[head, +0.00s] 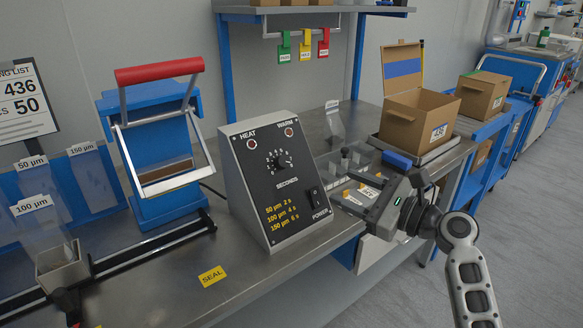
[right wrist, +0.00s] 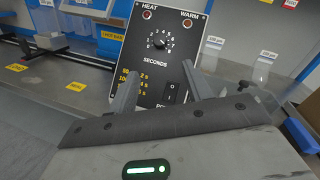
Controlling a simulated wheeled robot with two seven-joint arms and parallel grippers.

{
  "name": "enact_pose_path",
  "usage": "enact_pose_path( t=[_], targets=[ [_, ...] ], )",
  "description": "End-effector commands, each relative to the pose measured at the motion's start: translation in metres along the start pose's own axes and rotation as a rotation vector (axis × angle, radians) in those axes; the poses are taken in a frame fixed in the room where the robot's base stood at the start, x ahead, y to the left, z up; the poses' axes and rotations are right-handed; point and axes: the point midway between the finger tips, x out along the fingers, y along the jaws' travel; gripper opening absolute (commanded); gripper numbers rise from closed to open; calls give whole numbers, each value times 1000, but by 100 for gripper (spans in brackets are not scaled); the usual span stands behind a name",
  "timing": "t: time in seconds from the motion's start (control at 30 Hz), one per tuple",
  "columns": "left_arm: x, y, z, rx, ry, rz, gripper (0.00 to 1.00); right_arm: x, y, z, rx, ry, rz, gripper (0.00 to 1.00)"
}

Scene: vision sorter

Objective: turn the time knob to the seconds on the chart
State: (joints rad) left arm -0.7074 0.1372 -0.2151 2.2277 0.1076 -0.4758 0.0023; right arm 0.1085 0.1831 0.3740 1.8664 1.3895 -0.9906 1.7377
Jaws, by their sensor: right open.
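The time knob (head: 279,163) is a small black dial with a ring of white numbers, above the word SECONDS on the grey control box (head: 234,190). Its setting is too small to read surely. It also shows in the right wrist view (right wrist: 160,43). The yellow chart (head: 283,215) below it reads 50 µm 2 s, 100 µm 4 s, 150 µm 6 s. My right gripper (head: 352,184) is open and empty, right of the box and apart from the knob. In the right wrist view its fingers point at the panel below the knob.
A POWER switch (head: 314,194) sits low on the panel. The blue sealer (head: 155,135) with a red handle stands left. A partly cut-off list (head: 22,100) shows 436 and 50. An open carton (head: 418,118) stands back right. The bench before the box is clear.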

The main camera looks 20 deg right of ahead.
Motion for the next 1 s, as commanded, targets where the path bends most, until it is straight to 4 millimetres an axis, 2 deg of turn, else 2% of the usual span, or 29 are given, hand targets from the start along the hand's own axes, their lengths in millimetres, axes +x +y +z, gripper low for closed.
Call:
enact_pose_path(
  t=[0.4,0.6,0.8,1.0],
  targets=[
    [2,0,1,0,1,-1,0,88,1,0,-2,0,1,50],
    [3,-1,3,2,1,-2,0,124,2,-1,-5,3,1,50],
    [4,-1,4,3,1,-2,0,144,2,-2,-4,4,0,50],
    [3,-1,3,3,5,-2,0,149,1,-1,-6,5,0,50]
  ],
)
